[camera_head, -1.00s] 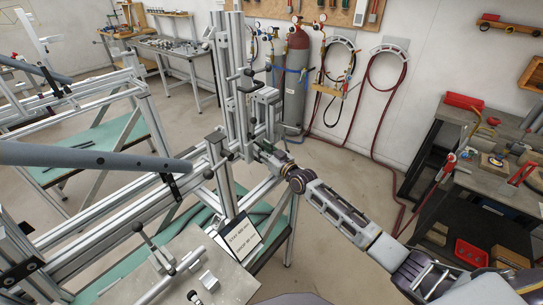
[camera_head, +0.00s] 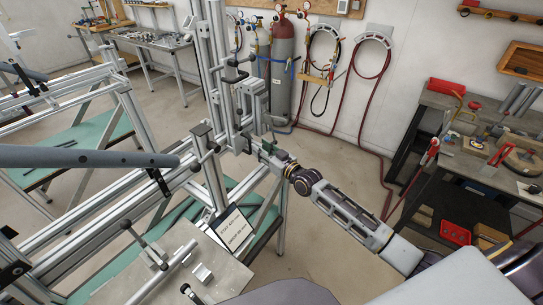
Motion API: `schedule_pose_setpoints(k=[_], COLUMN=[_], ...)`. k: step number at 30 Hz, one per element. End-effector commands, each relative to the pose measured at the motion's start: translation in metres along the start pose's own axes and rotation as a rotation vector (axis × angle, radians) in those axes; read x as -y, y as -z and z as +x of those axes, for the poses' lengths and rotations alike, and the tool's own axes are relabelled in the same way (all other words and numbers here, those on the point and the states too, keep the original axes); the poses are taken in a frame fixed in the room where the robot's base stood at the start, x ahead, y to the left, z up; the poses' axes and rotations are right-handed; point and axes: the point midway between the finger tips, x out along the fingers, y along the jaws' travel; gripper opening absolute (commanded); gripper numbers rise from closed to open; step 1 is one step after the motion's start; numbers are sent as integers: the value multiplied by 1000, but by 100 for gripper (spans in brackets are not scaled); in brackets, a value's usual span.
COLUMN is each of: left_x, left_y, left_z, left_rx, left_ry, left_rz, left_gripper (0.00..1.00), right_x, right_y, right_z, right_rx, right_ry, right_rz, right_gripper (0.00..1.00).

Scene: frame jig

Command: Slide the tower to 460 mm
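The tower (camera_head: 216,75) is an upright of silver aluminium profile with black knobs and clamps, standing at the far end of the jig's long rail (camera_head: 98,222). My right gripper (camera_head: 257,146) reaches in from the lower right, low beside the tower's right side. Its fingers are small and partly lost against the tower's fittings, so I cannot tell whether they touch or grip anything. A white card with printed lines (camera_head: 233,228) hangs at the rail's front; its print is too small to read surely. My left gripper is not in view.
A grey tube (camera_head: 85,157) crosses the left side above the rail. A metal plate with fittings (camera_head: 225,272) lies in front. A cluttered workbench (camera_head: 480,165) is at right. Open floor lies between.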

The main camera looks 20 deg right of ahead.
Motion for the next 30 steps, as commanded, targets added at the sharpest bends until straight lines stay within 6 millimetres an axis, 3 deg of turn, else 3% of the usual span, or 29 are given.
schedule_pose_setpoints(k=[15,30], left_x=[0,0], left_y=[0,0], left_z=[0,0], left_rx=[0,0], left_ry=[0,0], left_rz=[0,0], left_gripper=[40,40], right_x=[-1,-1], right_y=[0,1], right_z=[-40,-49], right_rx=[0,-1], right_ry=[-1,-1], right_rz=[-1,-1], right_gripper=[34,34])
